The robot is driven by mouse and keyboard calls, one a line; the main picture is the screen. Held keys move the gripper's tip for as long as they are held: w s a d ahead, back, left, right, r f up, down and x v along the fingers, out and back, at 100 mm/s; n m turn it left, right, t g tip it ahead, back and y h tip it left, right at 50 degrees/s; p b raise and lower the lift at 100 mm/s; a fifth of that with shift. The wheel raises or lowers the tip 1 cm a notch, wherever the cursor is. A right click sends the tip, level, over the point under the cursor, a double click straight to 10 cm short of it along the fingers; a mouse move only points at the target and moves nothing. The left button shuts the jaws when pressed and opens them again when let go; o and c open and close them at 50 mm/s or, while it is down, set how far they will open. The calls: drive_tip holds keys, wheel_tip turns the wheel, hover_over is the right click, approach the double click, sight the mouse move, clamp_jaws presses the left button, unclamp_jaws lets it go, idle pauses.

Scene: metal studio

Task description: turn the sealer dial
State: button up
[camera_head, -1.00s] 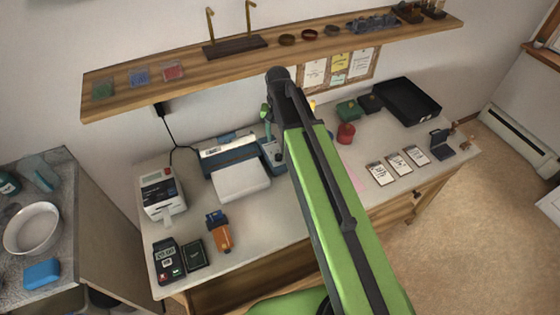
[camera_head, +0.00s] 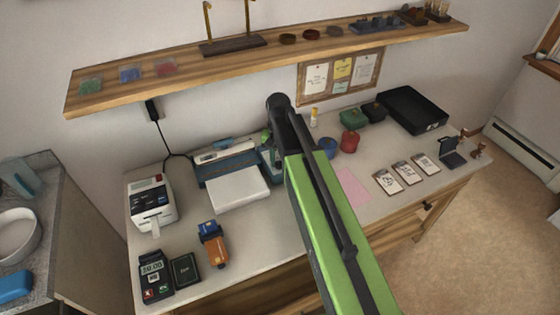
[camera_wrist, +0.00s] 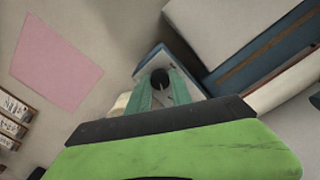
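The sealer shows in the wrist view as a blue and white box (camera_wrist: 150,64) with a round black dial (camera_wrist: 160,77) on its pale face. My gripper (camera_wrist: 161,87) points at that face. Its two green fingers stand apart, with the dial between or just beyond their tips. I cannot tell whether they touch it. In the head view, my arm hides most of the sealer, and only a bit of its blue and pale body (camera_head: 270,159) shows left of the arm. The dial and fingertips are hidden there.
A blue machine with a white bed (camera_head: 238,188) stands close left of the sealer. A label printer (camera_head: 151,203) and an orange-and-blue tool (camera_head: 212,244) are further left. Right of my arm are a red jar (camera_head: 350,142) and a pink sheet (camera_head: 352,187). A wooden shelf (camera_head: 215,68) runs above.

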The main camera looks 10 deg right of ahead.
clamp_jaws()
drive_tip(key=shift+n, duration=0.3)
drive_tip(key=n, duration=1)
drive_tip(key=shift+d+n, duration=0.15)
drive_tip(key=shift+n, duration=0.25)
drive_tip(key=n, duration=1.2)
drive_tip(key=shift+w+n, duration=0.1)
drive_tip(key=shift+n, duration=0.2)
